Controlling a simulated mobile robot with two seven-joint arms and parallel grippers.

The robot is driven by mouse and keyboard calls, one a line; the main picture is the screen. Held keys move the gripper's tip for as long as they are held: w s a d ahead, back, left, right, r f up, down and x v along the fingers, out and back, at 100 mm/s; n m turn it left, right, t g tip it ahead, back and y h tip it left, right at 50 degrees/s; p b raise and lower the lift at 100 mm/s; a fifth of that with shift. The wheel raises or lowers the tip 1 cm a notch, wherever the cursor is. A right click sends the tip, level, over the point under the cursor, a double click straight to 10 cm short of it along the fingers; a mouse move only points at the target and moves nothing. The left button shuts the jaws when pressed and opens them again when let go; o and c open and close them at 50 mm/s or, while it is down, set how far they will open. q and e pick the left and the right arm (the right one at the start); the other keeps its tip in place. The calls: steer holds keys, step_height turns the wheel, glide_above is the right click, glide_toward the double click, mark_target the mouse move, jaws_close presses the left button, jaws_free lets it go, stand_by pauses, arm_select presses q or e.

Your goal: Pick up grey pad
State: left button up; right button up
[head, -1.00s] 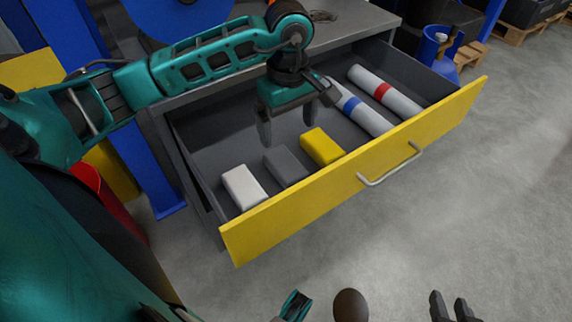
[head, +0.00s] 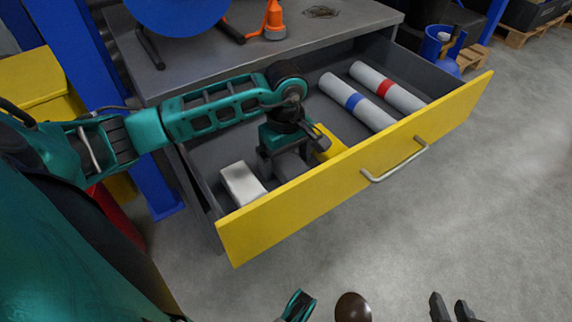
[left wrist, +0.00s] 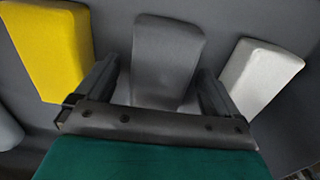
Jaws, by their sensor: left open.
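The grey pad (head: 291,167) lies in the open drawer between a white pad (head: 242,184) and a yellow pad (head: 329,141). My left gripper (left wrist: 157,72) is open over the grey pad, pointing down, with one finger at each side of it. The left wrist view shows the grey pad (left wrist: 168,48) between the fingers, the yellow pad (left wrist: 48,45) to the left and the white pad (left wrist: 262,75) to the right. I cannot tell whether the fingers touch the pad. My right gripper (head: 452,308) is empty at the bottom edge, its two fingers apart.
The drawer's yellow front (head: 355,172) stands close in front of the pads. Two white rolls, one with a blue band (head: 354,101) and one with a red band (head: 386,87), lie at the drawer's right. The grey cabinet top (head: 190,68) is behind; the floor in front is clear.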

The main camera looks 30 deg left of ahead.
mark_target(286, 159)
arm_select(q)
steer(key=shift+c, duration=0.3)
steer(key=c, duration=1)
arm_select(e)
steer(key=shift+d, duration=0.15)
arm_select(q)
steer(key=shift+r, duration=0.15)
steer(key=shift+r, duration=0.6)
step_height(286, 159, up, 19)
steer(key=p, duration=0.5)
steer(key=shift+f, duration=0.2)
arm_select(e)
steer(key=shift+s+d+r, duration=0.15)
steer(key=shift+d+r, duration=0.2)
steer(key=shift+r, duration=0.3)
steer(key=shift+s+d+r, duration=0.15)
steer(key=shift+d+r, duration=0.15)
steer(key=shift+r, duration=0.3)
